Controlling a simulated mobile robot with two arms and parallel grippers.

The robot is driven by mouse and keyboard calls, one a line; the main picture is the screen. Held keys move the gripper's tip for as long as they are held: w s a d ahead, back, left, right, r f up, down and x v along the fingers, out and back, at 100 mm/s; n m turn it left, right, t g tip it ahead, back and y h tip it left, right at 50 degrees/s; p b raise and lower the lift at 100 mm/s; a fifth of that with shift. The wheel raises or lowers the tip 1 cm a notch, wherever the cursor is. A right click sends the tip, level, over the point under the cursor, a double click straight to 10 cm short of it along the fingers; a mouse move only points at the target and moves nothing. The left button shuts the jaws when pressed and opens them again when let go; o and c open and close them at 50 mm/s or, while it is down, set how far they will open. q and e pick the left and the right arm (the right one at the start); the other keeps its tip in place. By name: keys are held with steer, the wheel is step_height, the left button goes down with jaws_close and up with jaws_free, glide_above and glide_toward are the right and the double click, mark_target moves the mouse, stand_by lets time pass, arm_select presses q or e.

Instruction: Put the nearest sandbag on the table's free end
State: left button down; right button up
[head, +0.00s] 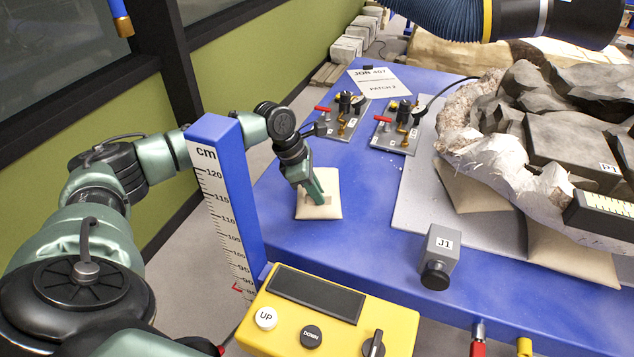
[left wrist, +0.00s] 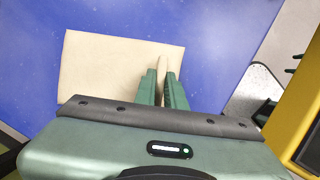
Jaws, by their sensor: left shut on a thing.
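A beige sandbag (head: 330,207) lies flat on the blue table (head: 370,235), near its left edge in the head view. My left gripper (head: 318,200) reaches down onto it and is shut on part of it. In the left wrist view the sandbag (left wrist: 110,70) spreads out to the left of the fingers. A pinched ridge of its cloth stands between the fingertips (left wrist: 163,75). Other beige sandbags (head: 470,190) sit under the rock block (head: 540,130) on the grey board. My right gripper is not in view.
Two valve plates (head: 396,135) and a paper sign (head: 380,80) lie behind the sandbag. A grey J1 box (head: 440,255) stands at the front edge. A yellow control box (head: 330,310) and a blue cm scale post (head: 225,190) are in front. The blue surface around the sandbag is clear.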

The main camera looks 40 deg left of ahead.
arm_select(q)
steer(key=shift+w+r, duration=0.1)
steer(key=c, duration=1.6)
jaws_free()
steer(key=shift+f, duration=0.2)
steer(key=shift+c, duration=0.2)
steer(key=shift+o, duration=0.8)
steer(key=shift+s+d, duration=0.1)
steer(key=shift+s, duration=0.1)
steer(key=b+v, duration=0.1)
steer(key=v, duration=1.1)
steer(key=shift+r, duration=0.1)
